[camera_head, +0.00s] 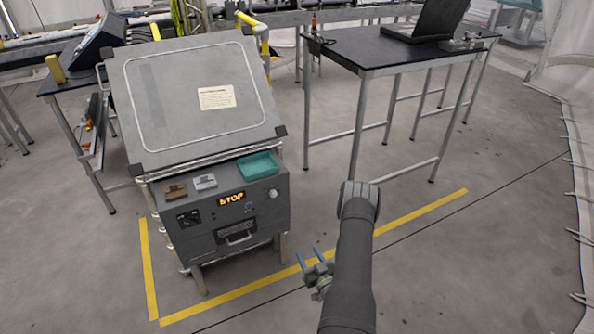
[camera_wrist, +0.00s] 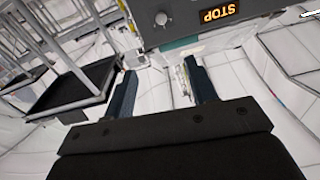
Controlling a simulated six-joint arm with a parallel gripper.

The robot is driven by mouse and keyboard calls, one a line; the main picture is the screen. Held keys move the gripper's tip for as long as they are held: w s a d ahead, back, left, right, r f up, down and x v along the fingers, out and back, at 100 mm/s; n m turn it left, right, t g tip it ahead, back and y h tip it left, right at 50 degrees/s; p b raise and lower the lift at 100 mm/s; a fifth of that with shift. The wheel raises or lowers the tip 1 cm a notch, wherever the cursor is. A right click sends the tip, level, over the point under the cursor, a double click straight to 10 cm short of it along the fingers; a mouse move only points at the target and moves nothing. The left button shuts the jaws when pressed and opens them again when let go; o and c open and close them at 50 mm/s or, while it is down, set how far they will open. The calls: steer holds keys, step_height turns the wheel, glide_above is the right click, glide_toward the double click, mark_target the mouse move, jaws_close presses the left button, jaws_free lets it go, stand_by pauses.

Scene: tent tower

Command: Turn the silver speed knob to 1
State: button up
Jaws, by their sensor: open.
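The silver speed knob (camera_head: 272,193) is on the right side of the grey machine's front panel, right of the lit orange STOP sign (camera_head: 231,199). In the wrist view, which shows the panel upside down, the round knob (camera_wrist: 162,18) is at the top, left of the STOP sign (camera_wrist: 219,13). My gripper (camera_head: 312,257) is low in front of the machine, to the right of and below the knob, apart from it. Its two blue fingers are spread and empty, and they show in the wrist view (camera_wrist: 160,85). The knob's marks are too small to read.
The grey machine (camera_head: 180,232) has a sloped lid and a teal tray (camera_head: 258,166) above the knob. A handle (camera_head: 238,238) sticks out below the STOP sign. A dark table (camera_head: 375,52) with a laptop stands at the back right. Yellow tape marks the open floor in front.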

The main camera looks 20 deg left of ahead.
mark_target(274, 196)
steer(key=w+a+m, duration=0.1)
steer(key=w+a, duration=0.6)
steer(key=w+a+r+m, duration=0.1)
steer(key=w+a+m, duration=0.1)
steer(key=w+a, duration=0.5)
steer(key=w+a+r+m+h, duration=0.1)
steer(key=w+a+m, duration=0.1)
steer(key=w+a, duration=0.5)
steer(key=shift+w+a+r, duration=0.15)
steer(key=shift+a, duration=0.1)
steer(key=shift+c, duration=0.2)
steer(key=c, duration=0.9)
